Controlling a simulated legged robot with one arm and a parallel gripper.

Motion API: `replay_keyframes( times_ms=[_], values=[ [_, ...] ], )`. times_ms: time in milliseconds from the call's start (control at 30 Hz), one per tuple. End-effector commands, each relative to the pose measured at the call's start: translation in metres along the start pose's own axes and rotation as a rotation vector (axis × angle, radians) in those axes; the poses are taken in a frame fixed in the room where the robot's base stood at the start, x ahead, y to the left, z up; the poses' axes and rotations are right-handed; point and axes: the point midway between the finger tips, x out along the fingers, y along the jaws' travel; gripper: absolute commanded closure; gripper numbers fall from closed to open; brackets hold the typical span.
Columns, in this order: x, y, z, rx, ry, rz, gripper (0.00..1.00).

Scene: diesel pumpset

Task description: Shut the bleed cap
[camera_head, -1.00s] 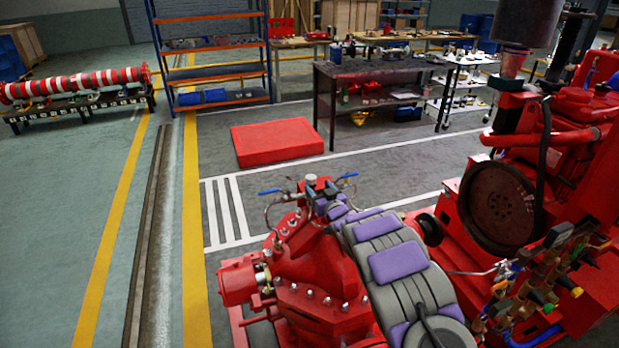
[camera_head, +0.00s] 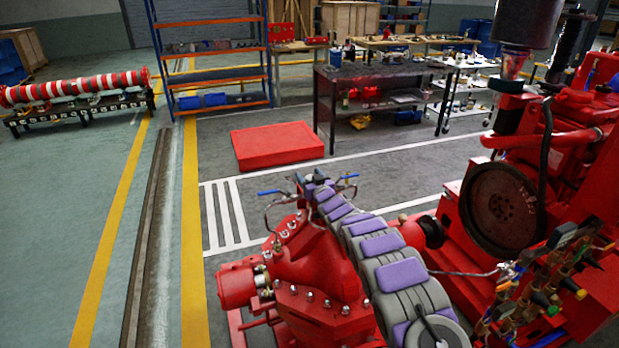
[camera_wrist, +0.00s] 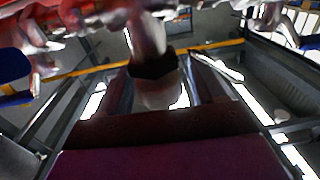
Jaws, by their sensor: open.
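The red pump (camera_head: 318,265) stands in the lower middle of the head view. A small grey rounded cap (camera_head: 310,178) shows at its top, largely hidden by my arm; I take it for the bleed cap. My gripper (camera_head: 309,188) is at the pump's top beside this cap, and its fingers are hard to make out there. In the blurred wrist view, a pale rounded fitting with a dark hexagonal band (camera_wrist: 155,85) lies between the two fingers of my gripper (camera_wrist: 160,95). The jaws are open; contact with the fitting cannot be told.
Thin pipes with blue levers flank the pump top, one left (camera_head: 269,192) and one right (camera_head: 349,177). The red engine with its dark flywheel (camera_head: 502,207) stands at right. A red block (camera_head: 277,145) lies on the floor behind.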

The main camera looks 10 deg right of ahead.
Motion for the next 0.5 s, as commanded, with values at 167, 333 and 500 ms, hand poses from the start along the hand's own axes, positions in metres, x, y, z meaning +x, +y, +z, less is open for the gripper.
replay_keyframes(
  times_ms=[167,333,500],
  values=[
    [0.0055,0.0005,-0.0018,0.001,0.005,0.001,0.32],
    [0.0066,0.0007,-0.0020,0.000,0.004,0.002,0.32],
    [0.0066,0.0006,-0.0020,0.000,0.004,0.002,0.32]
  ],
)
